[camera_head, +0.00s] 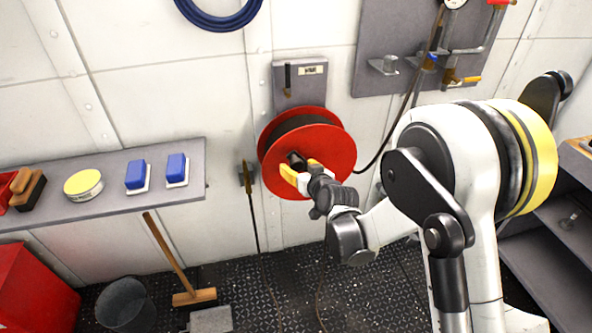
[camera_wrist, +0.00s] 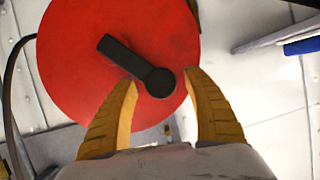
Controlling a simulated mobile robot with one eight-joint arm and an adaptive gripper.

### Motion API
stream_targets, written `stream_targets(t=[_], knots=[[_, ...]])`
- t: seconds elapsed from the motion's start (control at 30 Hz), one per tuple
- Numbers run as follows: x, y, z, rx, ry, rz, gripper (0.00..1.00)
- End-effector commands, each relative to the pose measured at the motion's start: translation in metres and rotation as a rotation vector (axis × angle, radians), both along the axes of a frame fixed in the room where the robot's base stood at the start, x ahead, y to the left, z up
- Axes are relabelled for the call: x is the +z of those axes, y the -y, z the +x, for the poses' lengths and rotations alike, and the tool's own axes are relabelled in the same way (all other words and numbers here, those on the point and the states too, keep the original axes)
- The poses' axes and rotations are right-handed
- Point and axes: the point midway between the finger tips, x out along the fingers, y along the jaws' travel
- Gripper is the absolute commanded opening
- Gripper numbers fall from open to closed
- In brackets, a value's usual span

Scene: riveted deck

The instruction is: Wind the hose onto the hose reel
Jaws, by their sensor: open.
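The hose reel (camera_head: 335,147) is a red-flanged drum on a grey wall plate, with dark wound material between its flanges. In the wrist view its red face (camera_wrist: 75,60) fills the upper left, with a black crank (camera_wrist: 125,55) ending in a round knob (camera_wrist: 160,82). My gripper (camera_head: 298,176) is at the front of the reel. Its yellow fingers (camera_wrist: 165,105) are open, one on each side of the knob, and I cannot tell whether they touch it. The dark hose (camera_head: 386,145) runs from the pipework at upper right down behind the reel. A thin line (camera_head: 320,290) lies on the floor.
A grey shelf (camera_head: 115,212) on the left holds blue-and-white blocks (camera_head: 177,168), a round yellow tin (camera_head: 84,184) and brushes. Below are a bucket (camera_head: 126,305), a broom (camera_head: 192,297) and a red bin (camera_head: 35,290). Valve pipework (camera_head: 440,60) is upper right. Floor below the reel is mostly clear.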

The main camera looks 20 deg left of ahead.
Motion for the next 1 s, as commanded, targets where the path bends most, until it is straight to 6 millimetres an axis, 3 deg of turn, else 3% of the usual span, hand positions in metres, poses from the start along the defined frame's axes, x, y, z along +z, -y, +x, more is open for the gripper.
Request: stream_targets(t=[0.17, 0.47, 0.6, 0.67, 1.0], knots=[[-0.006, -0.009, 0.011, 0.0, -0.001, 0.001, 0.6], [-0.006, -0.01, 0.012, -0.001, -0.001, 0.001, 0.58], [-0.006, -0.01, 0.012, -0.001, -0.001, 0.001, 0.15], [-0.006, -0.01, 0.012, -0.001, -0.001, 0.001, 0.0], [-0.005, -0.008, 0.02, -0.002, -0.009, 0.014, 0.0]])
